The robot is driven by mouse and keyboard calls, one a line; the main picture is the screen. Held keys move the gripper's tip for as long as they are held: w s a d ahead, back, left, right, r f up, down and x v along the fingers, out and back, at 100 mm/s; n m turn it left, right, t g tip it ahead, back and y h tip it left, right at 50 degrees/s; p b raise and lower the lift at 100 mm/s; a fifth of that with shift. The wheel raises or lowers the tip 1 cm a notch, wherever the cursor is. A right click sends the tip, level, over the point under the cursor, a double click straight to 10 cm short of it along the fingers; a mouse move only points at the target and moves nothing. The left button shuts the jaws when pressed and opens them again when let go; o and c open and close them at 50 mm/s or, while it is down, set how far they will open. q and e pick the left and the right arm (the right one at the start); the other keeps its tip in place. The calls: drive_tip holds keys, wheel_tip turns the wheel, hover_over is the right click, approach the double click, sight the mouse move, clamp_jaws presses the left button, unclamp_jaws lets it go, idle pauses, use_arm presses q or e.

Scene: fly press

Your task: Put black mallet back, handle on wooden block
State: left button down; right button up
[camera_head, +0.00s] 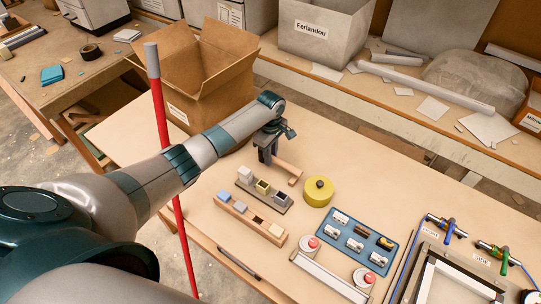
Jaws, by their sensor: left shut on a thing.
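My left gripper (266,154) is over the far middle of the workbench, pointing down and shut on the black mallet. The mallet's pale wooden handle (288,170) sticks out from the gripper toward the lower right. Its dark head is hard to tell apart from the dark gripper. I cannot tell whether the handle touches the bench or a wooden block beneath it. My right gripper is not in view.
In front of the gripper are a dark tray of small blocks (264,198) and a long wooden rack (248,224). A yellow round object (318,192) stands to the right. A cardboard box (205,75) is behind my left arm. A blue tray (350,241) lies further right.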

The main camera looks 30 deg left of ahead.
use_arm(q)
drive_tip(key=shift+f, duration=0.1)
idle(0.4)
drive_tip(key=shift+f, duration=0.4)
drive_tip(key=shift+f, duration=0.15)
idle(0.6)
drive_tip(key=shift+f+b, duration=0.55)
drive_tip(key=shift+f, duration=0.6)
idle(0.4)
unclamp_jaws()
drive_tip(key=shift+f, duration=0.1)
idle(0.6)
